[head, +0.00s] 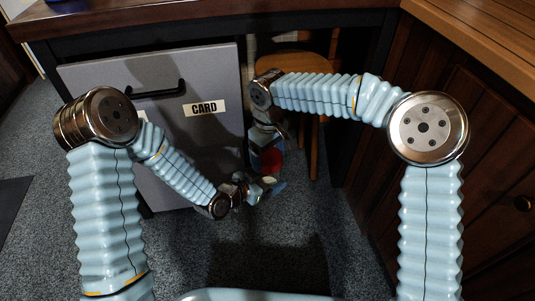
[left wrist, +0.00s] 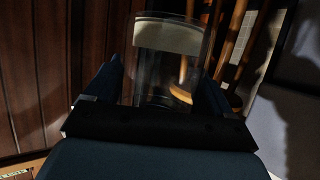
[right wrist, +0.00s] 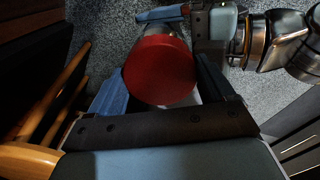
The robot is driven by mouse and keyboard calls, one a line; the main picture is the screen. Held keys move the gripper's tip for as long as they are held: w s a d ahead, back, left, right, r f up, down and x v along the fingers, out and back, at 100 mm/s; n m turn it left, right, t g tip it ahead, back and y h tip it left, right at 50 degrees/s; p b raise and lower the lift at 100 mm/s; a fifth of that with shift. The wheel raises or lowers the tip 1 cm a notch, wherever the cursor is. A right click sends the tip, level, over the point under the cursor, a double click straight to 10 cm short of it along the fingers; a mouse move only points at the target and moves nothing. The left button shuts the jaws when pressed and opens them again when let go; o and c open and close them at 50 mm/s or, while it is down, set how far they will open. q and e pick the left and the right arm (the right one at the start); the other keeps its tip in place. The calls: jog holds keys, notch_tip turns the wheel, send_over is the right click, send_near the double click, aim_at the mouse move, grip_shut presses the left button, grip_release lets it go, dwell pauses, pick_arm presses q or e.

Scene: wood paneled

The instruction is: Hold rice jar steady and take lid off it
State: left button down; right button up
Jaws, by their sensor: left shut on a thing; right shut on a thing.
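The clear rice jar (left wrist: 150,65) stands between my left gripper's fingers in the left wrist view, with a pale band showing in or through it. My left gripper (head: 262,186) is shut on the jar and shows small in the head view. The round red lid (right wrist: 160,72) lies between the fingers of my right gripper (right wrist: 162,85), which is shut on it. The lid also shows as a red patch in the head view (head: 271,160), close above the left gripper. The lid hides most of the jar from the right wrist camera. I cannot tell whether lid and jar touch.
A grey drawer cabinet (head: 190,140) with a CARD label stands behind my left arm. A wooden stool (head: 312,68) is under the desk, behind my right forearm. Dark wood panelling (head: 455,150) closes off the right side. Speckled carpet (head: 200,255) is open below the hands.

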jog(key=n, duration=0.5)
jog(key=shift+w+r+n, duration=0.1)
jog(key=shift+r+n, duration=0.05)
jog(key=shift+n, duration=0.25)
jog(key=n, duration=0.8)
jog(key=shift+w+n, duration=0.1)
jog(key=shift+n, duration=0.2)
jog(key=n, duration=0.5)
jog(key=shift+w+n, duration=0.15)
jog(key=shift+n, duration=0.25)
jog(key=n, duration=0.2)
jog(key=shift+n, duration=0.4)
jog(key=n, duration=0.5)
jog(key=shift+w+a, duration=0.1)
jog(key=shift+w, duration=0.05)
jog(key=shift+r, duration=0.2)
jog(key=shift+s+r, duration=0.2)
jog(key=shift+r, duration=0.7)
